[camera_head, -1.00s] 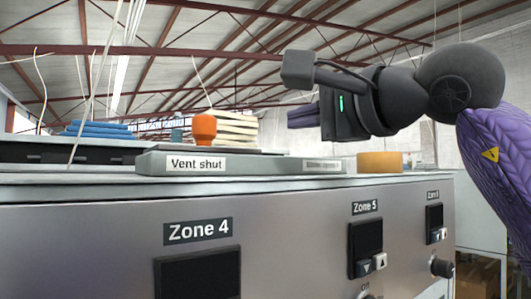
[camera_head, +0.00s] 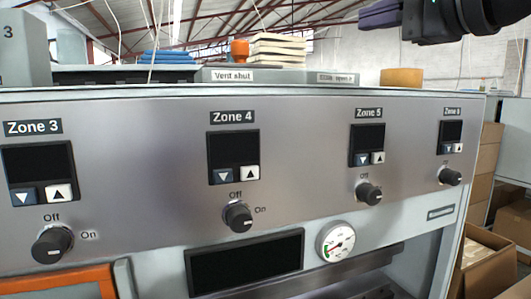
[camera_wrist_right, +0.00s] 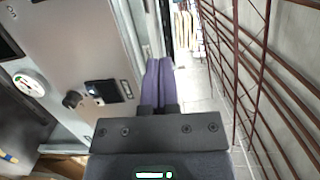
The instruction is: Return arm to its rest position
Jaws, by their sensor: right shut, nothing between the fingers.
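My right gripper (camera_head: 380,15) is at the top right of the head view, above the press's upper edge, and its arm comes in from the right and is partly cut off by the frame. Its purple fingers point left and are together with nothing between them. The right wrist view shows the same shut fingers (camera_wrist_right: 157,82) beside the press, with the panel on the left. The press's control panel (camera_head: 300,130) fills most of the head view. My left gripper is not in view.
Cardboard boxes (camera_head: 487,150) stand at the right. In the wrist view a dark red mesh (camera_wrist_right: 255,75) runs along the right, with light floor between it and the press.

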